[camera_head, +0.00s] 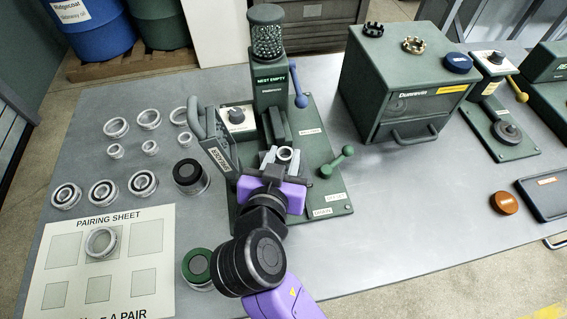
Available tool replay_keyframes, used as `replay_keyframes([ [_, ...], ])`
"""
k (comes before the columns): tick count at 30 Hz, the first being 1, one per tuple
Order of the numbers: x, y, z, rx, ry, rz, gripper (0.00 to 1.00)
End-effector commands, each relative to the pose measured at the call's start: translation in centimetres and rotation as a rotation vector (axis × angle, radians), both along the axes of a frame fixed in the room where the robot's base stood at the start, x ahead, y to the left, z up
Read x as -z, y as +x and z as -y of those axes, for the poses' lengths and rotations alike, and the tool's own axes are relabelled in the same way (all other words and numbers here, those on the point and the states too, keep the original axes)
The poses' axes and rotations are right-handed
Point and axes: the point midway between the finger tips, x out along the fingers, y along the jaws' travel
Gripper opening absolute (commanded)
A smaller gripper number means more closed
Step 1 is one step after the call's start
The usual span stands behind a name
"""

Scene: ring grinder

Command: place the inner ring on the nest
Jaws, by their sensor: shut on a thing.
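My gripper (281,157) is at the front of the green grinder (270,95), with its purple wrist below it in the picture. It is shut on a small pale inner ring (285,153), which shows between the two grey fingertips. The grinder's sign reads "NEST EMPTY". The nest itself I cannot make out behind the gripper and ring. Whether the ring touches anything below it I cannot tell. A larger ring (101,242) lies on the upper middle square of the pairing sheet (70,290).
Several loose rings (116,127) stand in rows on the grey table's left. A black-topped jar (190,175) and a green-topped jar (197,267) stand left of my arm. A green cabinet (405,75) stands right.

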Motion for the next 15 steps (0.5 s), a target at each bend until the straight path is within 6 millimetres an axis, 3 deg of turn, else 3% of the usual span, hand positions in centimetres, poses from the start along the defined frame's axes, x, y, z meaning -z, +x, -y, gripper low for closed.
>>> replay_keyframes([
  [6, 2.9, 0.0, 0.0, 0.0, -0.003, -0.001, 0.0],
  [15, 3.1, 0.0, 0.0, 0.001, 0.0, 0.0, 0.0],
])
